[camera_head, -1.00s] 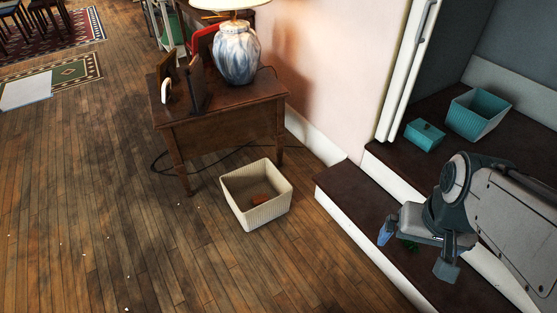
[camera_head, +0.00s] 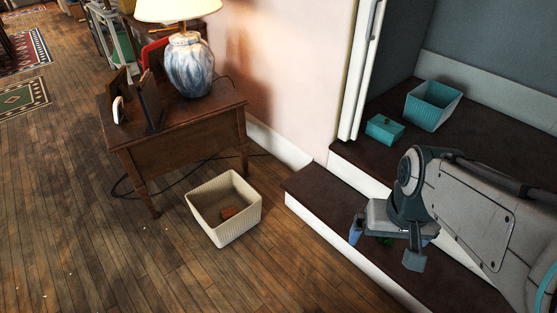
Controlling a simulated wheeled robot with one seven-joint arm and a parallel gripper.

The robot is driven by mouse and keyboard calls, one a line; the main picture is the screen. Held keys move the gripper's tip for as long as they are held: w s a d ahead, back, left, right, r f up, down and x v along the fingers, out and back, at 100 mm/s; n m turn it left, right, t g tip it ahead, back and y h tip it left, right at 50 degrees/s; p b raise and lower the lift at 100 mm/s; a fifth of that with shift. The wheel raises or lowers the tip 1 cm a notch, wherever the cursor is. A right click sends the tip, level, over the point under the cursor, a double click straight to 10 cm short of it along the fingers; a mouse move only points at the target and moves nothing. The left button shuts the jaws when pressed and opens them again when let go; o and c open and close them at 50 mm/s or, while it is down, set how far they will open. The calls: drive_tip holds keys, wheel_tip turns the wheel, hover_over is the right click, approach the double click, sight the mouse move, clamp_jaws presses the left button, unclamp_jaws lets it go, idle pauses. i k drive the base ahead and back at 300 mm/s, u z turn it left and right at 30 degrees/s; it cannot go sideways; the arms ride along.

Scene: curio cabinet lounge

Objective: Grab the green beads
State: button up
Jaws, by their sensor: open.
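A small green thing, which looks like the green beads (camera_head: 388,241), lies on the dark lower step (camera_head: 319,189) at the right. Most of it is hidden behind my gripper, so its full shape cannot be made out. My gripper (camera_head: 384,247) is open above the lower step. Its two fingers are spread apart, with the green showing between them in the picture. I cannot tell how high the fingers are above the beads.
A teal lidded box (camera_head: 385,130) and an open teal basket (camera_head: 433,106) stand on the upper step. A wooden table (camera_head: 187,136) bears a lamp (camera_head: 189,64). Open floor lies at left.

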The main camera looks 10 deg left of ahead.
sight(384, 239)
drive_tip(key=k, duration=0.4)
drive_tip(key=z, duration=1.25)
drive_tip(key=i, duration=0.65)
drive_tip(key=u, duration=0.7)
drive_tip(key=i, duration=0.4)
drive_tip(key=u, duration=0.3)
